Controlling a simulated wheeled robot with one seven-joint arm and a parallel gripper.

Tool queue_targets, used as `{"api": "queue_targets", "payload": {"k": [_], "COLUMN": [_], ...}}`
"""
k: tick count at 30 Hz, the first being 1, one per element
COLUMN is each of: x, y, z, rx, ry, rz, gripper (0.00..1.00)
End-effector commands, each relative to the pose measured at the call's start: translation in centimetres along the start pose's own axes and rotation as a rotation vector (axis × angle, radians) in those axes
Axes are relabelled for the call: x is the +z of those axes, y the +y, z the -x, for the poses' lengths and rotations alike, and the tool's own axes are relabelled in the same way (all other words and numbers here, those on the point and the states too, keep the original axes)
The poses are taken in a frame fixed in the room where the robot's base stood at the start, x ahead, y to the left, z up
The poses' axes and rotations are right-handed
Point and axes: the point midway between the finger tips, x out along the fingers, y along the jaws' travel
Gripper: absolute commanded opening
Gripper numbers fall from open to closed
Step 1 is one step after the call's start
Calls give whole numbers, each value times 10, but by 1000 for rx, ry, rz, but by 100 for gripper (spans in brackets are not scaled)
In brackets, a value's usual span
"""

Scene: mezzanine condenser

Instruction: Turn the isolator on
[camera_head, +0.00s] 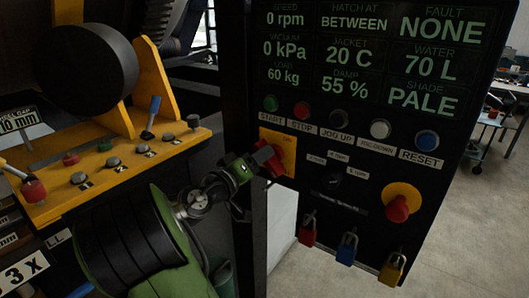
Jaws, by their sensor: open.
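The isolator (287,145) is a yellow plate with a red rotary handle (277,166), at the left edge of the black control panel below the START and STOP buttons. My gripper (267,158) is open and right at the handle, covering its left part. I cannot tell whether the fingers touch the handle or stand around it. The handle's exact angle and most of the plate's markings are hidden or too small to read.
The panel's display (380,60) reads 0 rpm and hatch BETWEEN. A red emergency button (398,208) sits on a yellow disc to the right. Red, blue and yellow padlocks (346,250) hang below. A yellow lever console (110,165) stands close on the left.

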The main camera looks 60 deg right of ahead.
Motion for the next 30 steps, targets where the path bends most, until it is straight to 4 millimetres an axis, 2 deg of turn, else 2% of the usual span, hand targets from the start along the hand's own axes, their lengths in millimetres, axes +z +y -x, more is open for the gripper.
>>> {"api": "queue_targets", "payload": {"k": [3, 6, 14, 17, 24, 30], "x": [0, 0, 0, 0, 0, 0], "y": [2, 1, 0, 0, 0, 0], "z": [-21, -30, -33, -33, -33, -32], "rx": [3, 1, -1, -1, -1, -2], "ry": [-2, 0, 0, 0, 0, 0], "rz": [1, 1, 1, 1, 0, 11], "gripper": [51, 51, 51, 39, 2, 0]}}
